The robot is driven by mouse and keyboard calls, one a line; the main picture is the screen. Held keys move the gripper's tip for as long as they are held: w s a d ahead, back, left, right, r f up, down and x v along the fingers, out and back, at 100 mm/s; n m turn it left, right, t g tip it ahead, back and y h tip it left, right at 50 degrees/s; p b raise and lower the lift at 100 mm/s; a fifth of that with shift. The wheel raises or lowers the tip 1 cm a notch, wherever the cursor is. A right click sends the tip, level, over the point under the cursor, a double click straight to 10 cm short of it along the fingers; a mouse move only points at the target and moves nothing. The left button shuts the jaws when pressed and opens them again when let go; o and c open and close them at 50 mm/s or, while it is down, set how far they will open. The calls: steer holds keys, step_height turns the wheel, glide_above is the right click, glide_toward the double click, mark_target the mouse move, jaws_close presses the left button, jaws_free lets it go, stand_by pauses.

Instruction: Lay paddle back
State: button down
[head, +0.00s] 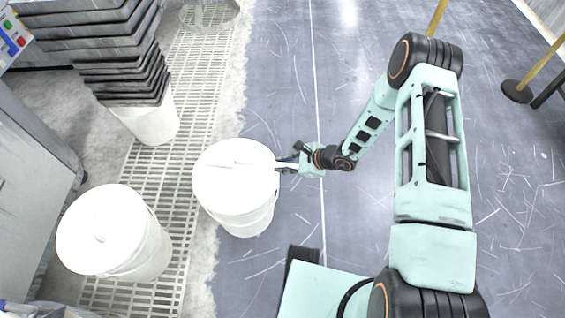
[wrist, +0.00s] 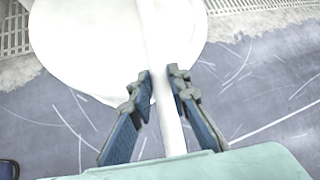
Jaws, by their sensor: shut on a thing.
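The white paddle (wrist: 165,90) runs as a long pale bar between the two fingers of my gripper (wrist: 160,88) in the wrist view. My gripper is shut on it. In the head view my gripper (head: 284,165) is at the right rim of a white bucket (head: 240,208). The paddle (head: 255,164) reaches left from the fingers over the bucket's white top, and its outline is hard to tell there. In the wrist view the bucket (wrist: 85,50) lies behind the paddle. I cannot tell whether the paddle touches the bucket.
A second white bucket (head: 135,255) stands at the lower left. A post base (head: 516,92) stands far right. Scratched floor right of the buckets is open.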

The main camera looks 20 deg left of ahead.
steer(key=shift+f+b, duration=0.3)
steer(key=shift+f, duration=0.4)
steer(key=c, duration=1.7)
jaws_free()
steer(key=shift+c, duration=0.2)
steer(key=v, duration=1.2)
steer(key=shift+w+r, duration=0.1)
